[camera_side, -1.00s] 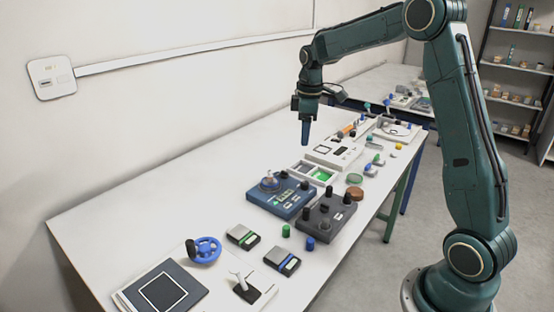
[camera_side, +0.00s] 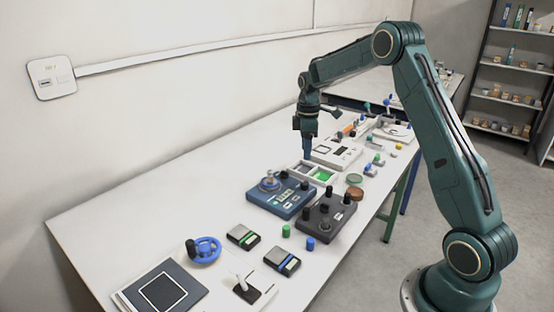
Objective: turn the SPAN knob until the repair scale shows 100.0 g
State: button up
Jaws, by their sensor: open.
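My gripper (camera_side: 307,153) points straight down above the far part of the white table, behind the blue device and apart from everything. Its jaws are open and it holds nothing I can see. The blue device (camera_side: 272,208) has a round metal pan at its left, small panels and black knobs (camera_side: 304,185); it looks like a scale. A dark grey box (camera_side: 322,224) with upright black knobs stands at its right. The labels and any reading are too small to read, so I cannot tell which knob is SPAN or what weight shows.
A tray with a green compartment (camera_side: 323,174) and a white panel (camera_side: 336,153) lie close to my gripper. Green (camera_side: 286,230) and blue (camera_side: 310,243) cylinders, small flat scales (camera_side: 243,237) and a blue handwheel (camera_side: 206,250) are nearer.

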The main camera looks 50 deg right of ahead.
aim_at(304, 182)
notch_tip(304, 182, down, 12)
jog(key=shift+f, duration=0.1)
dwell(0.5)
jog(key=c, duration=1)
